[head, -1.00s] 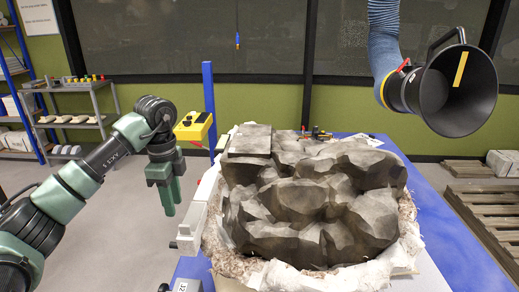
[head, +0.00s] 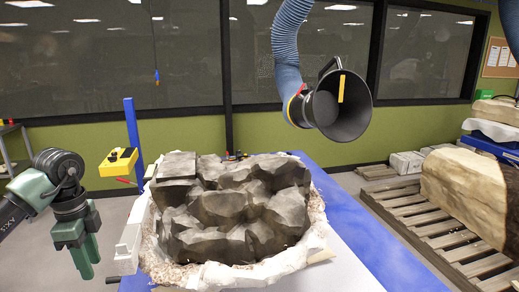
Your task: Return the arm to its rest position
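My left gripper (head: 84,262) hangs fingers down at the left of the head view, beside the blue table (head: 372,240) and left of the fossil block. Its fingers look close together with nothing seen between them, but the gap is hard to judge from this angle. My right arm and gripper do not show in the head view. The large grey-brown fossil rock (head: 230,208) sits in its pale plaster jacket (head: 262,271) on the table, apart from my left gripper.
A black extraction hood (head: 355,105) on a blue hose (head: 291,40) hangs above the rock. A yellow device (head: 118,162) is near a blue post (head: 133,135), close to my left gripper. Wooden pallets (head: 440,228) and a large jacketed block (head: 462,185) stand at the right.

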